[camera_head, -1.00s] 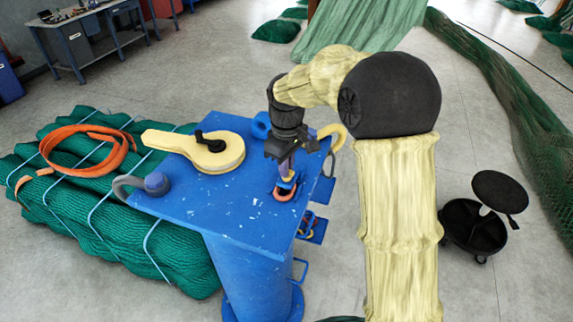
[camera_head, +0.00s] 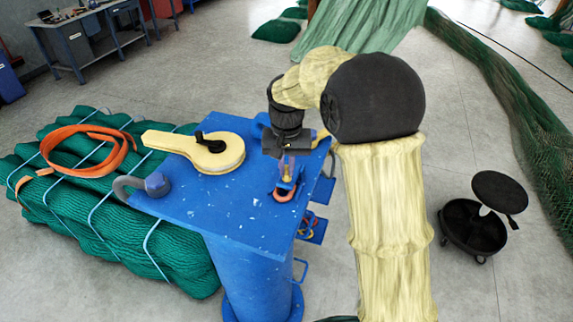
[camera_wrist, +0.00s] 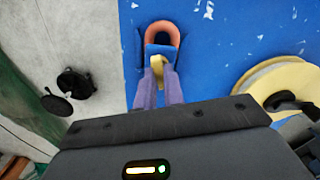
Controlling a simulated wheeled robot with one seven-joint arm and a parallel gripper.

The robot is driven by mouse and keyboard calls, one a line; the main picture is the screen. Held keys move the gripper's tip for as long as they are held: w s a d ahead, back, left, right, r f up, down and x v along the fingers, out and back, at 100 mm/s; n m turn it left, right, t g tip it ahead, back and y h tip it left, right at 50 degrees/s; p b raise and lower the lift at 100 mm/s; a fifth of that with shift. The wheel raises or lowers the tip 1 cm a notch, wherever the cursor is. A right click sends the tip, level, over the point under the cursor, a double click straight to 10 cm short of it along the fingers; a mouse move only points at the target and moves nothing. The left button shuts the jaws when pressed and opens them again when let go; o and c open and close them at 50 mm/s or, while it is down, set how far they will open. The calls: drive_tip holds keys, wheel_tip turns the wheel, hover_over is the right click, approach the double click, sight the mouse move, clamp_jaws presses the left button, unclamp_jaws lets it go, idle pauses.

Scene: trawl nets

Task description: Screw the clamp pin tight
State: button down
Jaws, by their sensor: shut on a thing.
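The clamp pin's yellow head (camera_wrist: 159,64) shows between the purple fingertips of my gripper (camera_wrist: 158,84) in the wrist view. My gripper is shut on it, and the fingers hide part of it. The pin sits at a blue clamp body (camera_wrist: 160,49) with an orange ring-shaped piece (camera_wrist: 161,31) beyond it. In the head view my gripper (camera_head: 287,180) points down at the right edge of the blue stand, and the orange piece (camera_head: 284,196) shows just below the fingers. The pin's thread is hidden.
Green netting (camera_head: 75,215) lies left.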

drive_tip(key=m, duration=0.4)
drive_tip(key=m+p, duration=0.1)
drive_tip(key=m, duration=0.1)
drive_tip(key=shift+w+r, duration=0.1)
drive_tip(key=shift+r, duration=0.2)
drive_tip(key=m+p, duration=0.1)
drive_tip(key=m, duration=0.5)
drive_tip(key=shift+m+p, duration=0.35)
drive_tip(key=shift+m, duration=0.05)
drive_tip(key=m+p, duration=0.2)
drive_tip(key=m, duration=0.2)
drive_tip(key=shift+r+m, duration=0.1)
drive_tip(key=shift+m, duration=0.2)
drive_tip(key=m+p, duration=0.2)
drive_tip(key=m, duration=0.2)
drive_tip(key=shift+m, duration=0.3)
drive_tip(key=c, duration=1.5)
unclamp_jaws()
drive_tip(key=shift+f, duration=0.3)
